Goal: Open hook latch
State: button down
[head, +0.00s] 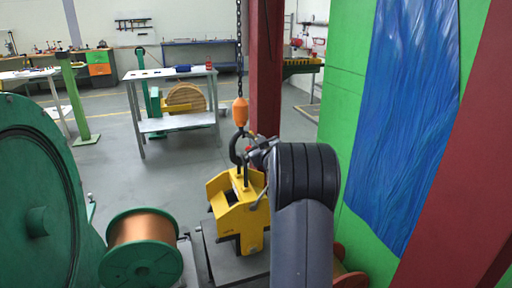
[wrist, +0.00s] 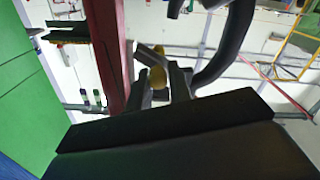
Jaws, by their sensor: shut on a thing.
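A black crane hook (head: 234,150) hangs under an orange block (head: 240,111) on a chain. Its dark curved body also shows at the upper right of the wrist view (wrist: 232,45). My gripper (head: 256,149) is at the right side of the hook, and my arm hides part of that area. In the wrist view my gripper's fingers (wrist: 161,84) are closed about a small yellow piece, the hook latch (wrist: 158,77), beside the hook's curve. How far the latch stands from the hook tip cannot be told. The hook holds a yellow lifting device (head: 240,215) by its top loop.
A copper spool (head: 141,243) and a large green wheel (head: 38,190) stand at left. A red column (head: 266,70) rises behind the hook. A green panel (head: 345,90) with blue sheeting (head: 410,110) borders my arm at right. Open floor lies behind, before a workbench (head: 170,73).

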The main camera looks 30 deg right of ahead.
jog(key=n, duration=0.1)
jog(key=r+n+b, duration=0.1)
jog(key=n, duration=0.1)
jog(key=shift+s+d+r, duration=0.1)
jog(key=shift+s+d, duration=0.05)
jog(key=shift+d, duration=0.2)
jog(key=shift+r+n+b, duration=0.3)
jog(key=shift+n, duration=0.4)
jog(key=shift+r, duration=0.1)
jog(key=c, duration=1.4)
grip_release()
jog(key=shift+d, duration=0.1)
jog(key=shift+o, duration=0.2)
jog(key=shift+f, duration=0.2)
jog(key=shift+s, duration=0.15)
jog(key=v, duration=1)
jog(key=shift+s+a, duration=0.2)
jog(key=shift+s, duration=0.05)
